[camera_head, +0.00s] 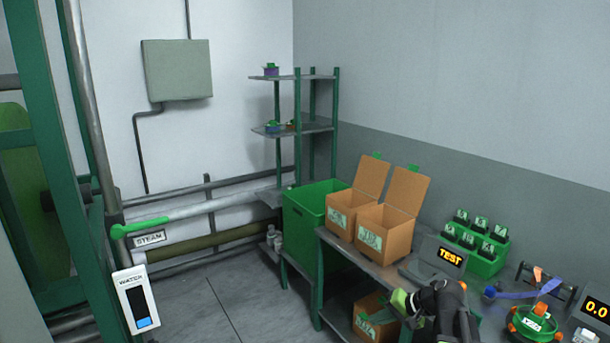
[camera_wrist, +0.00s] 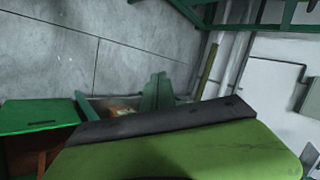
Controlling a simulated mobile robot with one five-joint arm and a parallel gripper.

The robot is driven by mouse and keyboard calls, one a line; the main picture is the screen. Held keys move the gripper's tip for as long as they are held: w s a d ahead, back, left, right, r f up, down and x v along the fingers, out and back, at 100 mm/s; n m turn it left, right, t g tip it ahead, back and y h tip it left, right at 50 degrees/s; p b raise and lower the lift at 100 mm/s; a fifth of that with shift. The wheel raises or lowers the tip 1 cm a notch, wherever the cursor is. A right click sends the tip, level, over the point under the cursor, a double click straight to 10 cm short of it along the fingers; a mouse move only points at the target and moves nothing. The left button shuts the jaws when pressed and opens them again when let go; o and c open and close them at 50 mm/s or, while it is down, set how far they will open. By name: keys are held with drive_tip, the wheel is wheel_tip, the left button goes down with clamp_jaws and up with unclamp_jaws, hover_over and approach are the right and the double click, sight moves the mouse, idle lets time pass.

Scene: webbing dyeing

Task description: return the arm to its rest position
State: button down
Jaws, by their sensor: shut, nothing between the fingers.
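My gripper (camera_head: 405,301) shows at the lower middle of the head view, at the end of my dark arm. Its green fingertips are together with nothing between them.
Two open cardboard boxes (camera_head: 383,232) and a green rack (camera_head: 478,245) of dark bottles stand on the bench. A green bin (camera_head: 303,225) stands beyond it. The floor (camera_head: 225,300) on the left is clear.

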drive_tip(key=s+a+f+n+g+h, duration=0.1)
drive_tip(key=s+a+f+n+g, duration=0.15)
drive_tip(key=a, duration=0.25)
drive_tip(key=s+a+f+n+g+h, duration=0.1)
drive_tip(key=s+a, duration=0.2)
drive_tip(key=a, duration=0.2)
drive_tip(key=s+d+f+n+g+h, duration=0.1)
drive_tip(key=s+d+f+h, duration=0.2)
drive_tip(key=s+d+h, duration=0.2)
drive_tip(key=shift+s, duration=0.55)
